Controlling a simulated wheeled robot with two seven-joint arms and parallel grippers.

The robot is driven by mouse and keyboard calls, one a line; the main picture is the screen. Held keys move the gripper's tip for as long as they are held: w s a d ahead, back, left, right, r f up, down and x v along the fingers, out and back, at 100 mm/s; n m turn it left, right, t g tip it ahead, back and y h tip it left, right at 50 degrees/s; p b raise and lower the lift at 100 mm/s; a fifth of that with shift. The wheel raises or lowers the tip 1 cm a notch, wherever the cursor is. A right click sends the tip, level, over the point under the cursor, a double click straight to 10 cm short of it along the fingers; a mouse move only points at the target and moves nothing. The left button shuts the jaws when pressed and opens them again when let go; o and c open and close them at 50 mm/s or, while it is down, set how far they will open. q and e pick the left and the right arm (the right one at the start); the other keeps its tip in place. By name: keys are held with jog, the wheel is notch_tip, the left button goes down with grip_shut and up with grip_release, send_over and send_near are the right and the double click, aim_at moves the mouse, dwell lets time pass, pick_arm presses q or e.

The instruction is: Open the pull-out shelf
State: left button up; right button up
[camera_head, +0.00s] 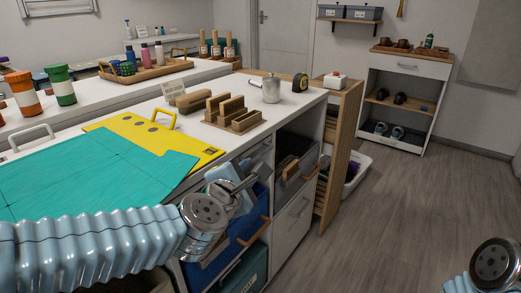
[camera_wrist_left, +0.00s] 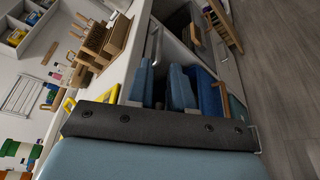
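The wooden pull-out shelf (camera_head: 337,152) is a tall, narrow unit with slats at the right end of the counter. It stands out from the cabinet front. It seems to show as wooden slats at the top of the left wrist view (camera_wrist_left: 222,24). My left gripper (camera_head: 232,182) is at the cabinet front, left of the shelf and apart from it, above the blue bin. I see nothing held. My right gripper is out of view; only part of that arm shows.
A blue bin (camera_head: 248,222) with a wooden handle and a white drawer (camera_head: 293,222) are below the counter. A white basket (camera_head: 357,177) stands beyond the shelf. The counter holds a teal board (camera_head: 95,172) and a metal canister (camera_head: 271,88). The floor at right is clear.

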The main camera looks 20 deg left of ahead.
aim_at(263, 154)
pick_arm(q)
jog(key=x, duration=1.2)
jog(key=shift+w+f, duration=0.15)
jog(key=shift+w, duration=0.1)
jog(key=shift+c, duration=0.3)
grip_shut()
